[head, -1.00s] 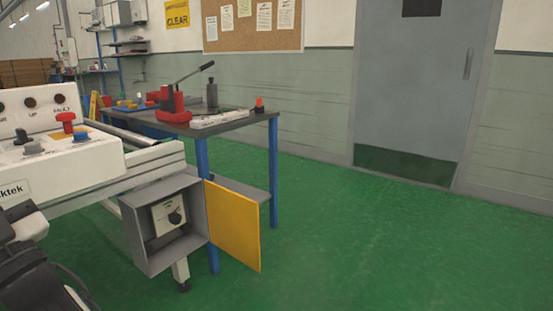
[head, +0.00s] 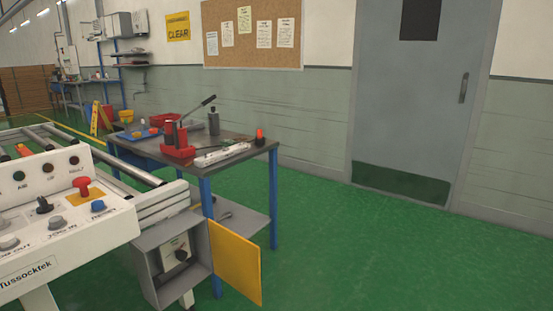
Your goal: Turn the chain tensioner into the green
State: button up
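An open grey box (head: 145,274) hangs under the end of the roller conveyor, with its yellow door (head: 236,262) swung out to the right. Inside is a pale plate (head: 172,245) with a black knob (head: 181,255), which looks like the chain tensioner. A small scale or label sits above the knob. It is too small to read, and I cannot make out a green zone or where the knob points. My gripper is not in view.
A white control panel (head: 62,227) with a red button and several knobs fills the lower left, in front of the rollers (head: 125,172). A workbench (head: 232,155) with tools stands behind the box. Green floor (head: 380,255) is clear to the right, up to a grey door (head: 415,95).

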aim_at(181, 255)
jog(key=i+l+u, duration=0.1)
jog(key=u, duration=0.35)
jog(key=i+l+u, duration=0.1)
jog(key=u, duration=0.35)
jog(key=l+u, duration=0.2)
jog(key=u, duration=0.25)
jog(key=l+u, duration=0.25)
jog(key=l, duration=0.25)
jog(key=i+l+u, duration=0.1)
jog(key=l+u, duration=0.2)
jog(key=l, duration=0.2)
jog(key=k+l+u, duration=0.1)
jog(key=l+u, duration=0.2)
jog(key=l, duration=1.35)
jog(key=k+l, duration=0.15)
jog(key=l, duration=0.55)
jog(key=l+u, duration=0.1)
jog(key=l, duration=0.55)
jog(key=k+l, duration=0.15)
jog(key=l, duration=0.55)
